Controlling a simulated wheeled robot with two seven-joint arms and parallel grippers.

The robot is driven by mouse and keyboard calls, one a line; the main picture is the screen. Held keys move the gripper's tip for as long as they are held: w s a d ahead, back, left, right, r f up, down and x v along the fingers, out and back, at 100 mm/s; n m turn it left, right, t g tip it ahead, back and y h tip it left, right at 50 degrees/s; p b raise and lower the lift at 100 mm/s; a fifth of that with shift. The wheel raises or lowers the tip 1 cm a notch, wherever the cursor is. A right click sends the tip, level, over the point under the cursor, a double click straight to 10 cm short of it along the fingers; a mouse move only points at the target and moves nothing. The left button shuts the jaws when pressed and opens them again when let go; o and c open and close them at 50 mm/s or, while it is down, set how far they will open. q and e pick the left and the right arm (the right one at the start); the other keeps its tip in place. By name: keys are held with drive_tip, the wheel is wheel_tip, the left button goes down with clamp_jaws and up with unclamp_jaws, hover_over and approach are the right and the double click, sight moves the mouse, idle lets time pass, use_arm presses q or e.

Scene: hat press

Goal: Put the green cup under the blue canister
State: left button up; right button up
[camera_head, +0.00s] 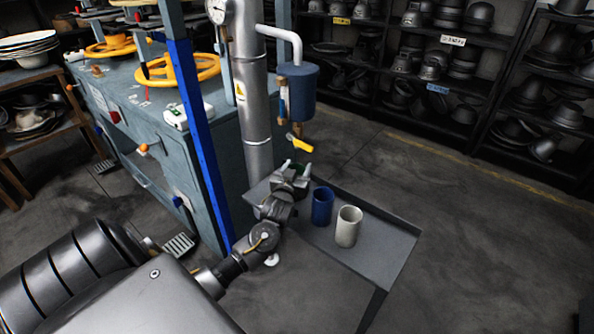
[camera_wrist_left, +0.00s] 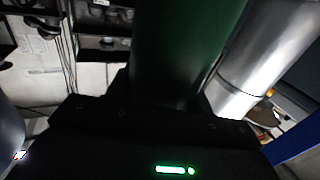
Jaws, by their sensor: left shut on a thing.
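The blue canister (camera_head: 303,92) hangs beside the silver vertical pipe, with a yellow-handled valve (camera_head: 299,143) below it. My left gripper (camera_head: 294,172) is over the far left part of the small grey table, below the canister and valve. It is shut on the green cup (camera_wrist_left: 185,45), which fills the upper middle of the left wrist view. In the head view the cup is mostly hidden by the gripper, and I cannot tell whether it touches the table. My right gripper is not in view.
A blue cup (camera_head: 322,206) and a whitish cup (camera_head: 348,226) stand on the grey table (camera_head: 385,238), right of my left gripper. The silver pipe (camera_head: 252,110) and a blue post (camera_head: 200,140) stand close on the left. Shelves of hat moulds (camera_head: 440,60) line the back.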

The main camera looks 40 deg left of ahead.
use_arm(q)
drive_tip(key=shift+f, duration=0.2)
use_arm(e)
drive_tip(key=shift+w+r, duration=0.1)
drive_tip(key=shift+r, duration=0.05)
use_arm(q)
drive_tip(key=shift+f, duration=0.15)
drive_tip(key=o, duration=1.3)
drive_tip(key=shift+s, duration=0.1)
drive_tip(key=v, duration=1.2)
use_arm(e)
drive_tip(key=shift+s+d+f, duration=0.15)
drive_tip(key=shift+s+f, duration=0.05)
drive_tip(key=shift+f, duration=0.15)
